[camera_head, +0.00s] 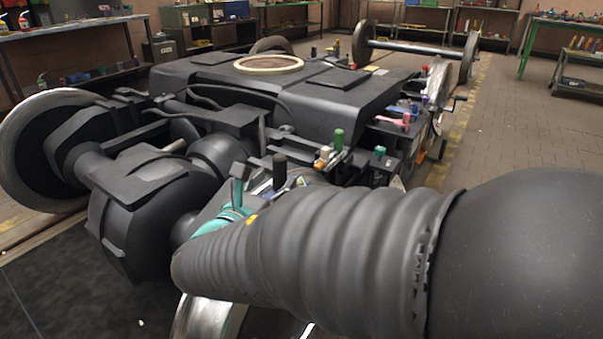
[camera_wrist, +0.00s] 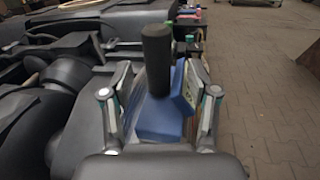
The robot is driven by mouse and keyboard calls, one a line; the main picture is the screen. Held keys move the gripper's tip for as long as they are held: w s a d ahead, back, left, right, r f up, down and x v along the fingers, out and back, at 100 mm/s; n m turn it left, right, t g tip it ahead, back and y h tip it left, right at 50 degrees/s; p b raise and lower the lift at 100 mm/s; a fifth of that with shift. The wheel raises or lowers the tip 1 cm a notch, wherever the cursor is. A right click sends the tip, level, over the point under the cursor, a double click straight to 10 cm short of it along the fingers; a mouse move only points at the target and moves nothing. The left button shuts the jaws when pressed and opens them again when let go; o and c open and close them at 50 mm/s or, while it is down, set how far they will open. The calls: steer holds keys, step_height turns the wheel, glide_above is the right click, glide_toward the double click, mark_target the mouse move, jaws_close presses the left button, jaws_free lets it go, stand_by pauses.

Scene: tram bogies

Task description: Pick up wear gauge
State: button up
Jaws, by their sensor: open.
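My gripper (camera_wrist: 160,88) is open, with its two fingers apart in the wrist view. A blue block-like piece (camera_wrist: 162,118) and an upright black cylindrical handle (camera_wrist: 157,55) show between the fingers. I cannot tell which of these is the wear gauge, or whether they are one tool. No finger clearly touches them. In the head view, a black upright handle (camera_head: 279,168) stands on the near end of the bogie, just past my arm. My gripper is mostly hidden behind my arm there.
The dark bogie (camera_head: 325,90) fills the middle, with wheels (camera_head: 40,150) at its sides. Several small tools, including a green-handled one (camera_head: 339,140) and a pink one (camera_head: 392,121), lie along its right edge. Paved floor (camera_head: 520,130) is free on the right.

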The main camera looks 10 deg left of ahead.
mark_target(276, 174)
steer(key=shift+w+d+r, duration=0.1)
steer(key=shift+w, duration=0.8)
steer(key=shift+w+d+r, duration=0.1)
steer(key=shift+w, duration=0.75)
jaws_close()
steer(key=shift+r, duration=0.1)
